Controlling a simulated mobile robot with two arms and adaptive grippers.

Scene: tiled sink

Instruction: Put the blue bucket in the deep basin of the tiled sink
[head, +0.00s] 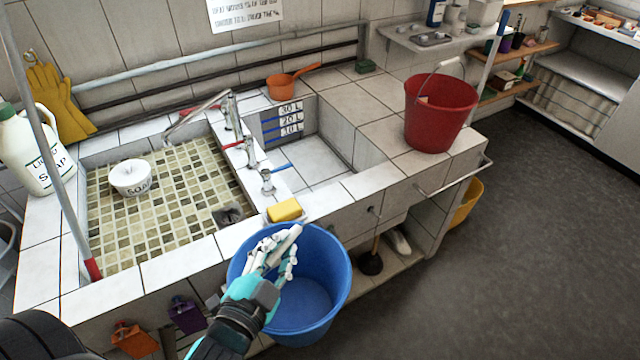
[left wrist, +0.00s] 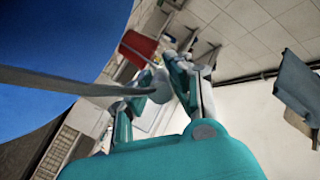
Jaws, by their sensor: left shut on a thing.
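The blue bucket (head: 325,285) hangs in front of the sink's front edge, its open top facing up. My left gripper (head: 284,252) is over the bucket's opening in the head view and is shut on its handle. In the left wrist view the pale handle (left wrist: 65,88) runs into the fingers (left wrist: 165,85), with the blue bucket wall (left wrist: 50,45) at left. The deep basin (head: 318,160), marked 10 L to 30 L on its wall, lies beyond the bucket and is empty. My right gripper is not in view.
A red bucket (head: 438,115) stands on the tiled counter right of the deep basin. A yellow sponge (head: 285,210) lies on the near rim. Taps (head: 250,155) rise between the basins. An orange pan (head: 285,85) sits behind. The mosaic basin (head: 170,205) holds a soap bowl (head: 130,178).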

